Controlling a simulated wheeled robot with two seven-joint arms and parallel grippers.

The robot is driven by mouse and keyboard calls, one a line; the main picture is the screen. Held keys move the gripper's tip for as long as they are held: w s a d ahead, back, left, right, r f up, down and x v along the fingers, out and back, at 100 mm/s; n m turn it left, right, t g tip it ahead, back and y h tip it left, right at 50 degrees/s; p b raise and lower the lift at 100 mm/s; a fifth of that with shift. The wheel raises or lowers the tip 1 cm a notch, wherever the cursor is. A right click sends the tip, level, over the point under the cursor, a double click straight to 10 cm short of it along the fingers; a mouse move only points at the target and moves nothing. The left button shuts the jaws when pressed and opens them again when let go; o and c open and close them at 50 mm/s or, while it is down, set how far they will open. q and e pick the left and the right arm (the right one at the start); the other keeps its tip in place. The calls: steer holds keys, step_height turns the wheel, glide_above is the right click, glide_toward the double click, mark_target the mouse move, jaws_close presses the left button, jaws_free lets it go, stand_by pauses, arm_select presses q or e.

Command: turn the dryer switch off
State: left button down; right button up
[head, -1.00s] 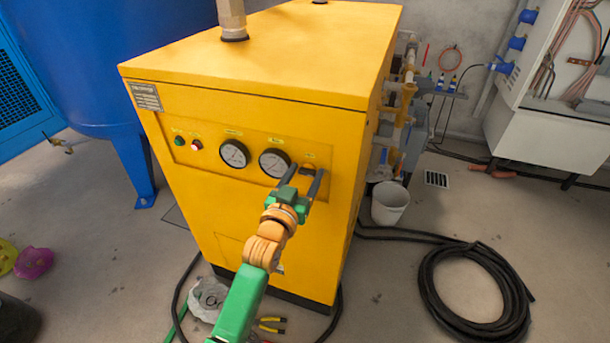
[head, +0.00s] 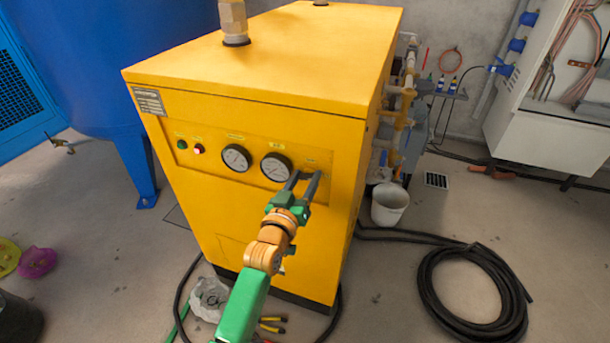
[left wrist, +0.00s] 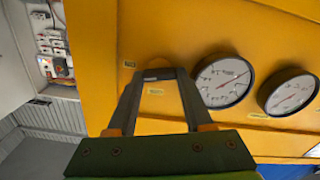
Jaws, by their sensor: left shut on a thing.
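The yellow dryer (head: 230,200) stands upright in the middle of the head view, its front panel facing me. My left gripper (head: 305,175) reaches the right end of that panel. It is shut on the dryer switch, a small dark piece (left wrist: 160,74) between its fingertips in the left wrist view. The fingers mostly hide the switch in the head view, and I cannot tell which position it is in. Two round gauges, one left (head: 236,157) and one right (head: 276,167), sit left of the gripper. My right gripper is not in view.
A green button (head: 182,144) and a red lamp (head: 199,149) are at the panel's left. A blue tank (head: 100,60) stands left of the dryer. Pliers (head: 272,324) lie on the floor in front.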

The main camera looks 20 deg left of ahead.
arm_select(q)
steer(key=n+p, duration=0.1)
steer(key=n, duration=0.2)
steer(key=shift+a+r+n, duration=0.1)
steer(key=shift+n, duration=0.3)
steer(key=n+p, duration=0.1)
steer(key=n, duration=0.2)
steer(key=shift+n, duration=0.3)
steer(key=n, duration=0.1)
steer(key=n+p, duration=0.1)
steer(key=n, duration=0.1)
steer(key=shift+f+n, duration=0.2)
steer(key=shift+n, duration=0.1)
steer(key=shift+a+f+n, duration=0.1)
steer(key=shift+n, duration=1.8)
steer(key=c, duration=0.6)
jaws_free()
